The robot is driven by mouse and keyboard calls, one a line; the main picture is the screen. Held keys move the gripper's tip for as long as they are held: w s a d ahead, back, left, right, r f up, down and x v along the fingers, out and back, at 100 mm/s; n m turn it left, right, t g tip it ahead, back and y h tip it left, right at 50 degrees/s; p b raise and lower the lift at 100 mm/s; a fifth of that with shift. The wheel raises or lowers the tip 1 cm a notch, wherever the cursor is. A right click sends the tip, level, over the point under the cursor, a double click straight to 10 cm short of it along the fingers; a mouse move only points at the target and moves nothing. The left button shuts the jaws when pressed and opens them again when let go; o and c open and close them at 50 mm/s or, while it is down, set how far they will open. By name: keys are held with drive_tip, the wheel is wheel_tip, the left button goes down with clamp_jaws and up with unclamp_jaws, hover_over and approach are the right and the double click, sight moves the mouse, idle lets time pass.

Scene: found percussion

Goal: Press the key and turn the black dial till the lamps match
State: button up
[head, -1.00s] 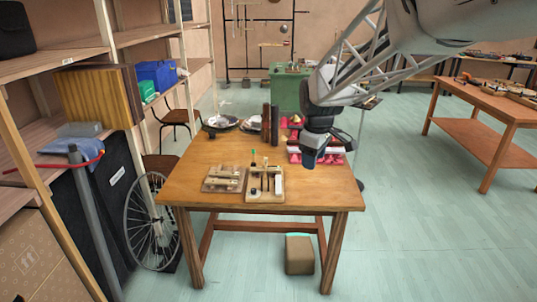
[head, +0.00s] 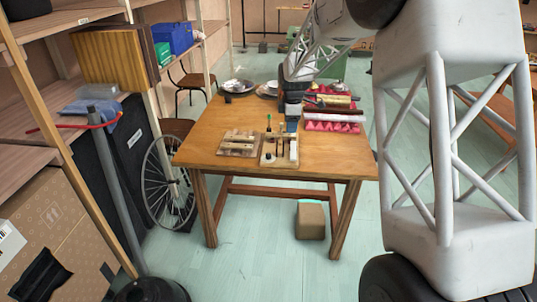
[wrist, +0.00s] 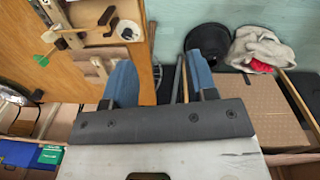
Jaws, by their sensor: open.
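A pale board (head: 292,162) with dark upright rods, a green-tipped stick (head: 268,118) and a small dark knob (head: 269,157) lies at the table's front edge. The knob may be the black dial. A browner board (head: 222,151) with pale blocks lies left of it. The key and the lamps are too small to tell apart. My gripper (head: 291,124) points down just behind the pale board, apart from it as far as I can see. In the wrist view my gripper (wrist: 158,68) has its two blue fingers spread with nothing between them. Part of a board's fittings (wrist: 97,36) shows at upper left there.
The wooden table (head: 207,138) carries metal dishes (head: 238,86) at the back and rolls on pink foam (head: 333,126) right of my gripper. Shelves and a wheel (head: 170,183) stand left. A brown block (head: 310,220) is under the table. The table's front left is bare.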

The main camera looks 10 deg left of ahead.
sight(268, 154)
drive_tip(key=w+a+f+n, duration=0.1)
drive_tip(key=w+a+f, duration=0.2)
drive_tip(key=f, duration=0.1)
drive_tip(key=w+a+f+n, duration=0.2)
drive_tip(key=w+a+f, duration=0.1)
drive_tip(key=f, duration=0.2)
drive_tip(key=w+a+f+n, duration=0.2)
drive_tip(key=w+a+f, duration=0.1)
drive_tip(key=w+f, duration=0.1)
drive_tip(key=shift+w+a+f+g, duration=0.15)
drive_tip(key=shift+f+g, duration=0.15)
drive_tip(key=shift+f, duration=0.35)
drive_tip(key=shift+f, duration=3.9)
drive_tip(key=c, duration=0.9)
drive_tip(key=shift+c, duration=0.2)
